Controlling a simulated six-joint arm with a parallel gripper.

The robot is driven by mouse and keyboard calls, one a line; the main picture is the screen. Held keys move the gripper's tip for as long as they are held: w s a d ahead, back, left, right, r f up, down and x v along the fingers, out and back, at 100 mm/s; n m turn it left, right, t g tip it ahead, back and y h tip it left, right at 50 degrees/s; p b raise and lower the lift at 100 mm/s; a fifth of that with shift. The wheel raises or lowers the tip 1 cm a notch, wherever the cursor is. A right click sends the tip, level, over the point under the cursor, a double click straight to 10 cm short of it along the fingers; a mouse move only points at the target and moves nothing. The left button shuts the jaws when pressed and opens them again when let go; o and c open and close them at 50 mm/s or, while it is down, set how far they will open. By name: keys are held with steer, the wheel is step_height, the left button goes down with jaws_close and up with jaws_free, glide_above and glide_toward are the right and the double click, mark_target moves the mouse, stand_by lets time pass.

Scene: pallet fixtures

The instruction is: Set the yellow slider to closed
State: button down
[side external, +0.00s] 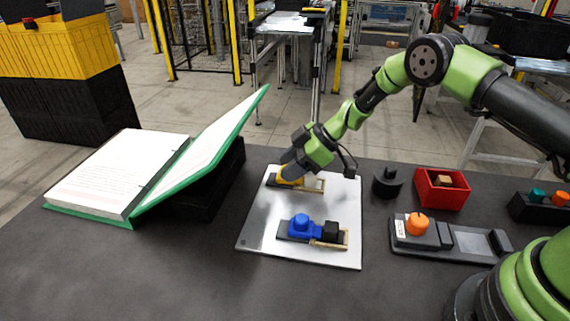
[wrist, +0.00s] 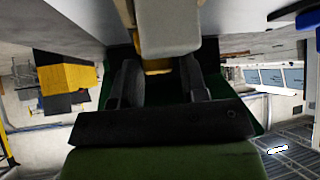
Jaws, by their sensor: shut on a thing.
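The yellow slider (side external: 288,181) sits at the left end of its short track (side external: 314,184), near the back of the silver plate (side external: 262,229). Bare track shows to its right. My gripper (side external: 290,170) reaches down to the slider from above and is shut on it; the fingers hide part of it. In the wrist view, a bit of the yellow slider (wrist: 157,66) shows between the two dark fingers (wrist: 160,80). I cannot read any closed or open mark on the track.
A blue slider (side external: 299,228) with a black block (side external: 331,232) sits on a second track in front. An orange-knobbed fixture (side external: 417,225), a red box (side external: 428,190) and a black holder (side external: 387,184) stand right. An open green binder (side external: 205,162) stands left.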

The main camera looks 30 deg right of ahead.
steer(key=c, duration=0.9)
jaws_free()
steer(key=shift+d, duration=0.2)
steer(key=shift+o, duration=0.2)
steer(key=v, duration=1)
